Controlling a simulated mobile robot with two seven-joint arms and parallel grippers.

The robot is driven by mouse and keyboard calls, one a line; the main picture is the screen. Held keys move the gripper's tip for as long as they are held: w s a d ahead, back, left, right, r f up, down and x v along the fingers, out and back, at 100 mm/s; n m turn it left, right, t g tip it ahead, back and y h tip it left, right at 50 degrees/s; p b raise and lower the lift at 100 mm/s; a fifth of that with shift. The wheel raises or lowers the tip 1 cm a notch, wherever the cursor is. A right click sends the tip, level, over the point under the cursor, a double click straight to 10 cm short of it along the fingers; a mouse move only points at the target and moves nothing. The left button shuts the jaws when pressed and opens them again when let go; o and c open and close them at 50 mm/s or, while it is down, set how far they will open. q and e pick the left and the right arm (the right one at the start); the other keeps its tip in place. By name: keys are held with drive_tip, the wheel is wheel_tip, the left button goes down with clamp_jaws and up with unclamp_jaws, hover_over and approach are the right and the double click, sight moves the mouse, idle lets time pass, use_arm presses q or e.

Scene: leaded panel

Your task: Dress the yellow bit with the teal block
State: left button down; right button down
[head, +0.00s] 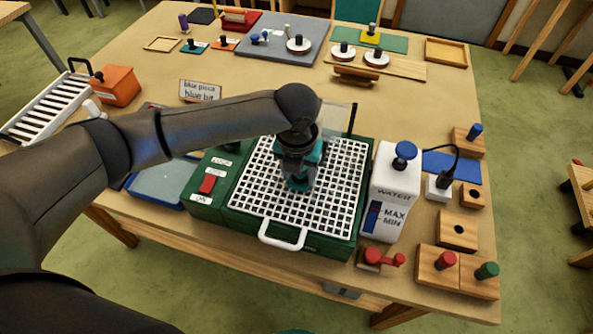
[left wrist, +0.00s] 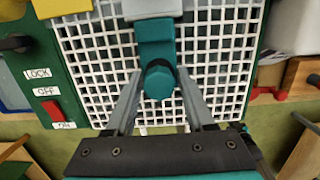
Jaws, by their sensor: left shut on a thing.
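My left gripper (head: 297,168) reaches over the white grid top (head: 342,190) of the green grinder. In the left wrist view its two fingers (left wrist: 159,74) are closed on the teal block (left wrist: 157,42), whose rounded teal knob faces the camera. The block lies over the grid, with a pale grey part at its far end. In the head view a little teal (head: 298,184) shows below the gripper. I cannot tell whether the block touches anything. I cannot make out the yellow bit; a yellow piece (left wrist: 62,6) is cut off at the top left of the left wrist view.
A white water bottle (head: 391,190) stands right of the grinder. Wooden blocks with coloured knobs (head: 437,268) line the right edge. The red switch (head: 207,184) sits on the grinder's left. Bare table shows at right back.

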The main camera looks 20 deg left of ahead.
use_arm(q)
drive_tip(key=shift+d, duration=0.2)
drive_tip(key=shift+w+d+p, duration=0.1)
drive_tip(key=shift+d+p, duration=0.2)
drive_tip(key=shift+d, duration=0.15)
drive_tip(key=shift+a, duration=0.1)
idle(0.6)
drive_tip(key=shift+a+p, duration=0.5)
drive_tip(key=shift+a, duration=0.1)
